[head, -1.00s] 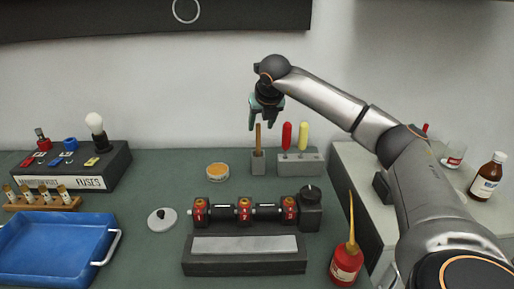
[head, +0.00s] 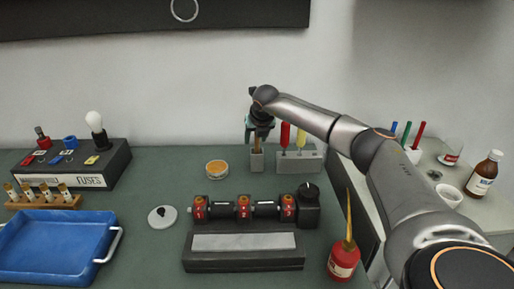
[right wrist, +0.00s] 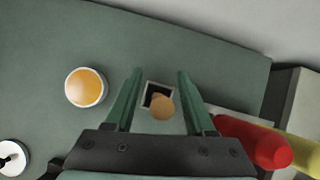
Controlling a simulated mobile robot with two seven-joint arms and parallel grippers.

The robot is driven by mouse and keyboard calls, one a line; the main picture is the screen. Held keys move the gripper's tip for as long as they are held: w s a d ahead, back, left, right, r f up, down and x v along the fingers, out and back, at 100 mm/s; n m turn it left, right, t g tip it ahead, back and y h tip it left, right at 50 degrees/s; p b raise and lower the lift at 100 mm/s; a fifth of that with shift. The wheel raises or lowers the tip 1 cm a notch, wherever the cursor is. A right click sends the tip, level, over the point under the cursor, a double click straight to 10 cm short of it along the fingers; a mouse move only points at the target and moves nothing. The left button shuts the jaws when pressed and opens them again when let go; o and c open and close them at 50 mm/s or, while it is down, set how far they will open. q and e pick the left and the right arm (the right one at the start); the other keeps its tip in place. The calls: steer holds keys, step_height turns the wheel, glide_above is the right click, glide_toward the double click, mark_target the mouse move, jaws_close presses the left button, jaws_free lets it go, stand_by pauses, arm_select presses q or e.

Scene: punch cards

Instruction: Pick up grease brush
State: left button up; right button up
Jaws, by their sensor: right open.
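The grease brush (head: 257,146) stands upright in a small grey square holder (head: 257,162) at the back of the bench, its wooden handle pointing up. In the right wrist view the round tan handle end (right wrist: 163,108) and the holder's square opening (right wrist: 158,88) lie between the two green fingers. My right gripper (head: 259,137) points down over the holder, open, with its fingers on either side of the handle. I cannot tell whether a finger touches it. The bristles are hidden in the holder. My left gripper is out of view.
A grey block with red (head: 285,134) and yellow (head: 301,138) handled tools stands close right of the holder. A tin of orange grease (head: 217,169) is to the left. A roller device (head: 245,209), red oil can (head: 343,260) and blue tray (head: 55,245) are nearer.

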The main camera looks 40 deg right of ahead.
jaws_close()
stand_by(0.3)
steer(key=shift+r, duration=0.15)
stand_by(0.3)
step_height(320, 180, up, 18)
stand_by(0.6)
